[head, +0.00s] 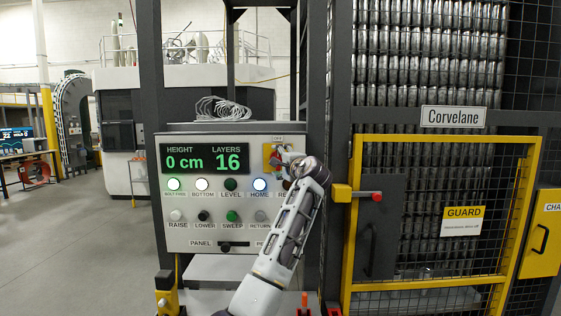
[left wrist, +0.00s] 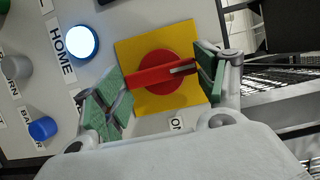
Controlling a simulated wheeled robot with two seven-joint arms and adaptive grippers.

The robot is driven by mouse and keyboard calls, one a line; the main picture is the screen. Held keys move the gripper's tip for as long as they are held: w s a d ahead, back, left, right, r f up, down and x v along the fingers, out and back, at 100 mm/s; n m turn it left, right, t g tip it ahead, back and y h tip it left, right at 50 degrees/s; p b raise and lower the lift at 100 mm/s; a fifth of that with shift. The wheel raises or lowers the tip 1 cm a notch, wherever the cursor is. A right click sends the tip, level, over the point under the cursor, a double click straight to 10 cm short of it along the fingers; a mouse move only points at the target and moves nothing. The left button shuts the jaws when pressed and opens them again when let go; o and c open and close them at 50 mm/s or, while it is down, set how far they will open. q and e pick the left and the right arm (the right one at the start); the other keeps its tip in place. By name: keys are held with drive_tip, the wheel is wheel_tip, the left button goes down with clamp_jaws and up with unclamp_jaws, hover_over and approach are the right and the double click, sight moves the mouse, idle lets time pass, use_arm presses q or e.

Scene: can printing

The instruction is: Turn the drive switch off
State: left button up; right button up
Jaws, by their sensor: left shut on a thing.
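The drive switch is a red rotary handle (left wrist: 160,74) on a yellow square plate (left wrist: 133,48), seen close in the left wrist view. In the head view its yellow plate (head: 267,153) sits at the upper right of the grey control panel (head: 205,233), partly hidden by my gripper. My left gripper (left wrist: 165,82) is shut on the red handle, with green-padded fingers at its two ends. In the head view the left gripper (head: 283,160) reaches up to the switch. Part of a label shows below the plate. My right gripper is out of view.
The panel display (head: 204,160) reads height 0 cm and layers 16. The lit HOME button (left wrist: 81,42) is beside the switch. Several other buttons line the panel. A yellow-framed mesh guard door (head: 440,139) stands right of the panel; open floor (head: 80,255) lies left.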

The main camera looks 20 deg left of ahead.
use_arm(q)
drive_tip(key=shift+f, duration=0.1)
drive_tip(key=o, duration=1)
drive_tip(key=v, duration=1.2)
drive_tip(key=shift+a, duration=0.1)
